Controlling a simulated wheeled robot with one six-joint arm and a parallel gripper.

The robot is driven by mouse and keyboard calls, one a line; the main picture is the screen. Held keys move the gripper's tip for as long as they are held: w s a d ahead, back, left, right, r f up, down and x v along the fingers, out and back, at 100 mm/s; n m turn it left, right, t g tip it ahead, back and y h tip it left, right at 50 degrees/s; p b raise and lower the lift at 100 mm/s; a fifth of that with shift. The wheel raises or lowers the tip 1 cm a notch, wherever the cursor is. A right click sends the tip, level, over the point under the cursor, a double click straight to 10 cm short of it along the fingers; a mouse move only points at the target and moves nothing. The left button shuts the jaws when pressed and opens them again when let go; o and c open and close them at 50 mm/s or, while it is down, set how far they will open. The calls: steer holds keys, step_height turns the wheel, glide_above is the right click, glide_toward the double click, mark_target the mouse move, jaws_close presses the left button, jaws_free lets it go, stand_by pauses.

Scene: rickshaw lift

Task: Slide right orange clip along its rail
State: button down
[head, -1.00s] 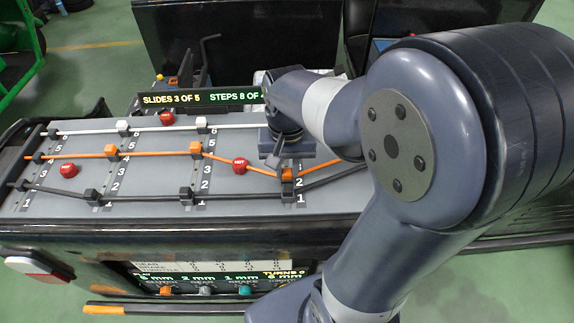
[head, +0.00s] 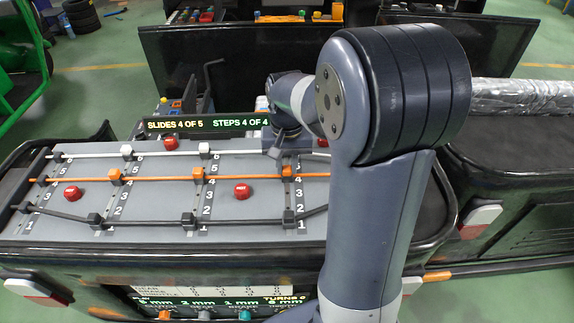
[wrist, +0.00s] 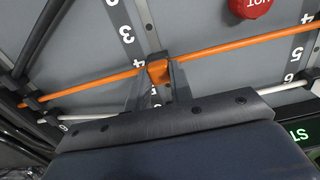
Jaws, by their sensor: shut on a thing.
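The right orange clip (head: 287,170) sits on the orange rail (head: 250,177) near the number 4 of the right-hand column. My gripper (head: 280,155) reaches down to it from the back of the board. In the wrist view, the two fingers (wrist: 158,78) are on either side of the orange clip (wrist: 158,70), shut on it. The orange rail runs nearly straight through all its clips. My forearm hides the rail's right end in the head view.
Red HOT markers lie on the board at the left (head: 72,193) and middle (head: 241,191). A white rail (head: 165,154) runs behind and a black rail (head: 140,219) in front, each with clips. The display (head: 207,123) reads SLIDES 4 OF 5, STEPS 4 OF 4.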

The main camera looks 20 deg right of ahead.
mark_target(287, 168)
steer(key=c, duration=1.2)
jaws_free()
steer(key=shift+c, duration=0.2)
steer(key=shift+r, duration=0.1)
step_height(287, 168, up, 11)
steer(key=shift+b, duration=0.4)
steer(key=shift+f, duration=0.2)
step_height(287, 168, down, 10)
steer(key=shift+s+f+p, duration=0.1)
steer(key=shift+f+p, duration=0.1)
steer(key=shift+p, duration=0.2)
steer(key=shift+s+a+f, duration=0.1)
steer(key=shift+s+f, duration=0.05)
steer(key=shift+f, duration=0.1)
steer(key=shift+s+a+r, duration=0.1)
steer(key=shift+s+a, duration=0.2)
steer(key=shift+s, duration=0.55)
